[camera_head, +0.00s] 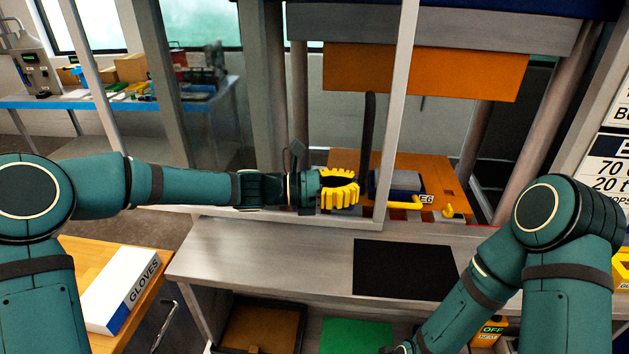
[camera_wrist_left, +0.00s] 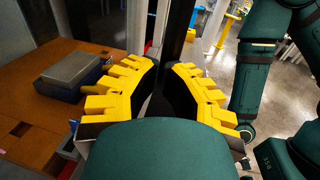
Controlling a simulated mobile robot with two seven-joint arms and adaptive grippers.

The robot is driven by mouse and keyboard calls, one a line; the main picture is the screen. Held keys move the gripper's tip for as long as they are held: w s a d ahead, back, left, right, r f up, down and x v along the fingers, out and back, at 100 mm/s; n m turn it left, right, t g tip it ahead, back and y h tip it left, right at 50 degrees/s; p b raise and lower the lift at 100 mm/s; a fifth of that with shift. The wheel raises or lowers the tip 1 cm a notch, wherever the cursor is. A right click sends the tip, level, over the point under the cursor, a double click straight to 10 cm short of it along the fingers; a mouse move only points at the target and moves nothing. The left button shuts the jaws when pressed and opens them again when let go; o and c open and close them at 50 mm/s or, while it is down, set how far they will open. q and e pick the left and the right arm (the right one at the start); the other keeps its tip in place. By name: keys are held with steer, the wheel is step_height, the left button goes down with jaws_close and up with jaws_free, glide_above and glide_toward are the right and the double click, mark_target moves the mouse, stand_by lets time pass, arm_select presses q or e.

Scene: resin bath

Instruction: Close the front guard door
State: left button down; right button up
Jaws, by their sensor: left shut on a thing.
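The front guard door is a pale metal frame with a clear panel. Its right post (camera_head: 401,95) crosses in front of the press, and its bottom rail (camera_head: 270,216) runs along the back of the steel bench. Press parts to the right of the post are uncovered. A black upright handle (camera_head: 368,125) stands just left of this post. My left gripper (camera_head: 352,190), with yellow ribbed fingers, is shut on the handle's lower part. In the left wrist view the dark handle (camera_wrist_left: 178,35) rises between the fingers. My right arm reaches down to the bottom edge; its gripper is out of view.
The press has an orange upper plate (camera_head: 430,72) and an orange lower plate (camera_head: 440,170) bearing a grey block (camera_head: 398,181). The steel bench (camera_head: 270,260) is clear except for a black mat (camera_head: 405,269). A gloves box (camera_head: 122,290) lies at lower left.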

arm_select(q)
steer(key=s+d+b, duration=0.2)
steer(key=d, duration=3.3)
steer(key=shift+s+d, duration=0.35)
arm_select(e)
steer(key=shift+s+a+f, duration=0.1)
steer(key=shift+s+f, duration=0.1)
steer(key=shift+f, duration=0.45)
steer(key=shift+s+f, duration=0.2)
steer(key=shift+f, duration=0.4)
arm_select(q)
steer(key=s+a, duration=0.1)
steer(key=a, duration=1.3)
steer(key=shift+s+b, duration=0.3)
arm_select(e)
steer(key=shift+s+a+f, duration=0.1)
steer(key=shift+s+a, duration=0.65)
steer(key=shift+s, duration=0.15)
